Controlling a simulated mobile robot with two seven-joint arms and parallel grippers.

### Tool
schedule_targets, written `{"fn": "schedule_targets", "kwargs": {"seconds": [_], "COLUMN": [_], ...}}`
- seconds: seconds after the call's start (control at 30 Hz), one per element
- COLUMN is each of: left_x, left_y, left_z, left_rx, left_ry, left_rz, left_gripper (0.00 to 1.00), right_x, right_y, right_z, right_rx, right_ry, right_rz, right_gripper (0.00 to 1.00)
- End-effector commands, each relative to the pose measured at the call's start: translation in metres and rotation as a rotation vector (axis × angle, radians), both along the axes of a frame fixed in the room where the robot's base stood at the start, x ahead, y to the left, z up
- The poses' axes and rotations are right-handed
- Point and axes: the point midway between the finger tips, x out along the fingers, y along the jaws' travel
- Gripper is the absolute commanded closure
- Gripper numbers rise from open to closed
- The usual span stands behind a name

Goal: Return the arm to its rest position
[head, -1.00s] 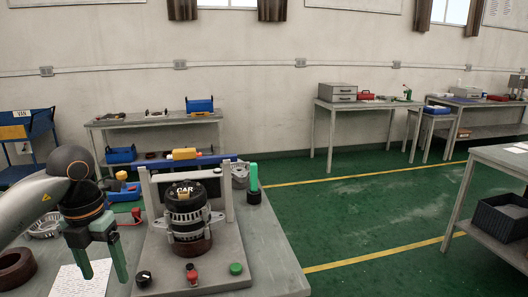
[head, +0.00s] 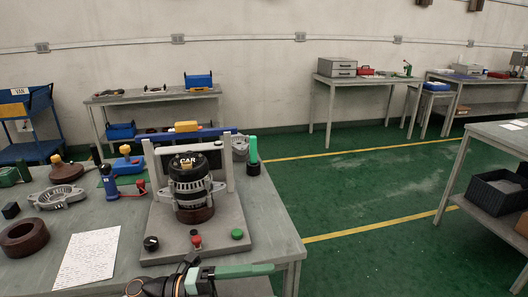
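My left gripper (head: 250,277) is low at the bottom edge of the head view, in front of the fixture with the alternator. One green finger shows, pointing right, at the far edge of the gripper's dark body. Bare grey surface shows beside that finger, so the gripper looks open and empty. The other finger is cut off or hidden. Part of my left arm (head: 135,289) shows at the bottom left. My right gripper is not in view. The alternator (head: 188,185), labelled CAR, stands upright in the grey fixture (head: 231,212).
On the bench are a brown ring (head: 24,238), a printed sheet (head: 88,258), a metal housing (head: 57,196), a blue tool (head: 109,184) and a green-topped post (head: 253,150). A bench with a black crate (head: 492,194) stands at the right. The green floor between is clear.

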Motion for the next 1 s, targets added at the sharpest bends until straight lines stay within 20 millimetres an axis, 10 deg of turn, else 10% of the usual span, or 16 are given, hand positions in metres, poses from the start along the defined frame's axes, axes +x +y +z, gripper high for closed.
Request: {"fn": "schedule_targets", "kwargs": {"seconds": [0.17,0.4,0.7,1.0], "left_x": [0.023,0.031,-0.075,-0.135], "left_y": [0.019,0.088,0.151,0.161], "left_z": [-0.012,-0.111,-0.272,-0.314], "left_rx": [-0.314,-0.526,-0.492,-0.432], "left_ry": [0.313,0.837,1.498,1.727], "left_rz": [0.317,0.815,1.308,1.433], "left_gripper": [0.22,0.22,0.22,0.22], "right_x": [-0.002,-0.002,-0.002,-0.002], "right_y": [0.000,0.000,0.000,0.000], "right_z": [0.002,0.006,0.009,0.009], "right_rx": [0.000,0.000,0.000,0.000], "right_ry": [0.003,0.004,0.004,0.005], "right_rz": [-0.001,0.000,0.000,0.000], "right_gripper": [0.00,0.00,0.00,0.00]}}
